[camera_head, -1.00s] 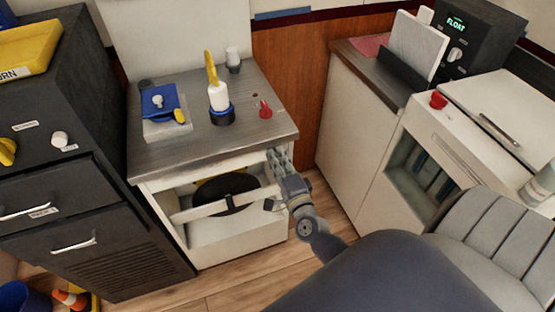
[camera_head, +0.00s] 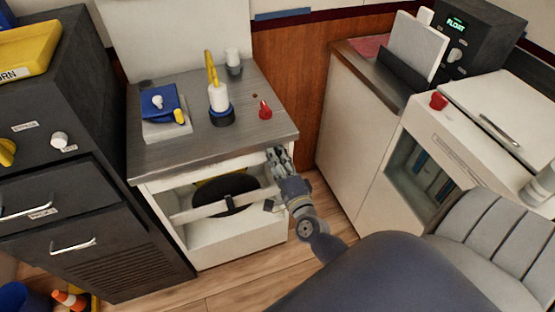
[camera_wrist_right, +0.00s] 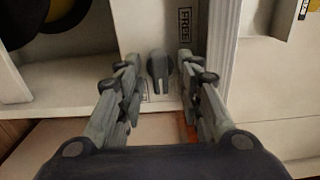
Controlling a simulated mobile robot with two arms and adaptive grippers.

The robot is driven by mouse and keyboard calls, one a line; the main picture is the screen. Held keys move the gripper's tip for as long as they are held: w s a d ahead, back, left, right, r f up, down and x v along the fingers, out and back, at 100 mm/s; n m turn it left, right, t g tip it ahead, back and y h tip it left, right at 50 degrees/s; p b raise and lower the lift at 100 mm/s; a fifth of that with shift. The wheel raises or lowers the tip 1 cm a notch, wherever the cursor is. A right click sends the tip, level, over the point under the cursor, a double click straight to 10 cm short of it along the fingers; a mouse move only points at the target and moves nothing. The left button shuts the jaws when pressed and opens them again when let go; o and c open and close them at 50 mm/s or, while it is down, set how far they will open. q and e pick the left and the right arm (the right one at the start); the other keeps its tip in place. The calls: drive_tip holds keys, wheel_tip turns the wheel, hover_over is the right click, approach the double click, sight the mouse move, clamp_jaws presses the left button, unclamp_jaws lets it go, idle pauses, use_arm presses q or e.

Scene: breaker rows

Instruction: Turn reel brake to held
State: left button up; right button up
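The reel brake looks to be the dark grey knob (camera_wrist_right: 158,75) on a white panel in the right wrist view. A label reading FREE (camera_wrist_right: 184,24) is to its upper right, and another label is partly hidden beside it. My right gripper (camera_wrist_right: 159,62) is open, with one finger on each side of the knob; I cannot tell whether they touch it. In the head view my right gripper (camera_head: 280,166) is at the right front of the white cabinet (camera_head: 240,236), below the worktop edge. A black reel (camera_head: 226,194) sits inside the cabinet. My left gripper is not in view.
The grey worktop (camera_head: 240,150) overhangs the cabinet and carries a red knob (camera_head: 264,110), a white bottle (camera_head: 218,97) and a blue block (camera_head: 160,101). A dark drawer unit (camera_head: 80,200) stands left. A white counter (camera_head: 352,140) stands right, across a floor gap.

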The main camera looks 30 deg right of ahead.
drive_tip(key=v, duration=1.2)
drive_tip(key=shift+f, duration=0.1)
drive_tip(key=s+a+f+n+g+y, duration=0.25)
drive_tip(key=f+n, duration=0.25)
drive_tip(key=f, duration=0.5)
drive_tip(key=s+a+f+n+g+y, duration=0.1)
drive_tip(key=s+a+f+n+g, duration=0.25)
drive_tip(key=f, duration=0.75)
drive_tip(key=s+a+f+n+g+y, duration=0.2)
drive_tip(key=s+f+n, duration=0.25)
drive_tip(key=f, duration=0.55)
drive_tip(key=s+f+n+g, duration=0.4)
drive_tip(key=s+f, duration=0.3)
drive_tip(key=s, duration=0.4)
drive_tip(key=s+d+f+n+g+h, duration=0.1)
drive_tip(key=s+f+n+g, duration=0.3)
drive_tip(key=s, duration=0.7)
wheel_tip(320, 180, down, 4)
drive_tip(key=shift+d+r+n, duration=0.1)
drive_tip(key=shift+d+n, duration=0.15)
drive_tip(key=shift+n, duration=0.95)
